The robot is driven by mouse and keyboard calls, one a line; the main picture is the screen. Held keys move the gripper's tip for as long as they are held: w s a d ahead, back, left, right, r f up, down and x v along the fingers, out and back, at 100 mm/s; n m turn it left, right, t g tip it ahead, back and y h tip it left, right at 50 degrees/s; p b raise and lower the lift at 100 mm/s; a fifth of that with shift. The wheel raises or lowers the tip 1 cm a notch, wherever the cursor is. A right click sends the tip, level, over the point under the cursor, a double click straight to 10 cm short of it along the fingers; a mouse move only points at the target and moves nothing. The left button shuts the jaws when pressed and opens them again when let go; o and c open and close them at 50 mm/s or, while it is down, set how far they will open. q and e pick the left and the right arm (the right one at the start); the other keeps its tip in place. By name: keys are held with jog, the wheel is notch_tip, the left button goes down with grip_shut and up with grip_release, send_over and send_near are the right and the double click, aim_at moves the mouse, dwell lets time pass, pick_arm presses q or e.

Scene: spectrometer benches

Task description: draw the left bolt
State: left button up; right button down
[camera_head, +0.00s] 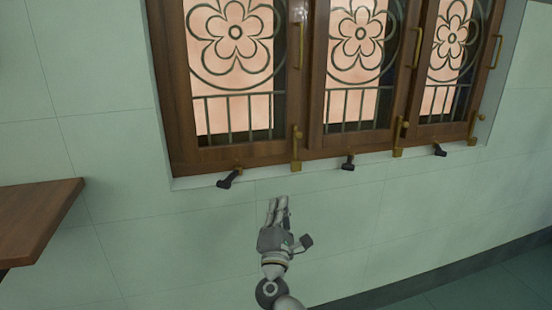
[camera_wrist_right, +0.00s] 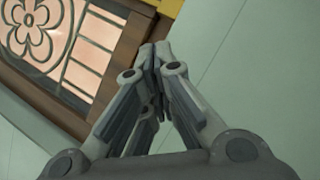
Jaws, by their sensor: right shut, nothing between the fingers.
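The left bolt (camera_head: 297,148) is a brass bolt, upright at the lower right corner of the left window sash, with a small knob near its top. My right gripper (camera_head: 278,202) is below it and apart from it in the head view, in front of the tiled wall under the window. Its fingers point up toward the window. In the right wrist view the fingers (camera_wrist_right: 156,48) meet at the tips with nothing between them. A yellow brass-coloured piece (camera_wrist_right: 168,7) shows beyond the fingertips at the top edge; most of it is cut off. My left gripper is not in view.
Two more brass bolts, middle (camera_head: 398,138) and right (camera_head: 472,124), sit on the other sashes. Black stays (camera_head: 229,179) and brass pull handles (camera_head: 301,45) stick out from the window. A wooden shelf (camera_head: 35,218) juts in at left. The wall below is clear.

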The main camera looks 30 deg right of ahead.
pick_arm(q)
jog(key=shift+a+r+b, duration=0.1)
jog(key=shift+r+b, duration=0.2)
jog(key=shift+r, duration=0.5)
pick_arm(e)
jog(key=shift+t+h, duration=0.4)
jog(key=shift+h, duration=0.4)
jog(key=r, duration=0.4)
jog(key=shift+a+r, duration=0.15)
jog(key=shift+a, duration=0.15)
send_near(296, 148)
jog(key=w+a+r, duration=0.2)
jog(key=w+r, duration=0.2)
pick_arm(q)
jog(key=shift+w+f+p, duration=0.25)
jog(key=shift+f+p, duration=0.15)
jog(key=shift+p, duration=0.2)
pick_arm(e)
jog(key=d+r, duration=0.2)
jog(key=shift+w+d+r, duration=0.1)
jog(key=shift+d+r, duration=0.05)
jog(key=shift+d, duration=0.25)
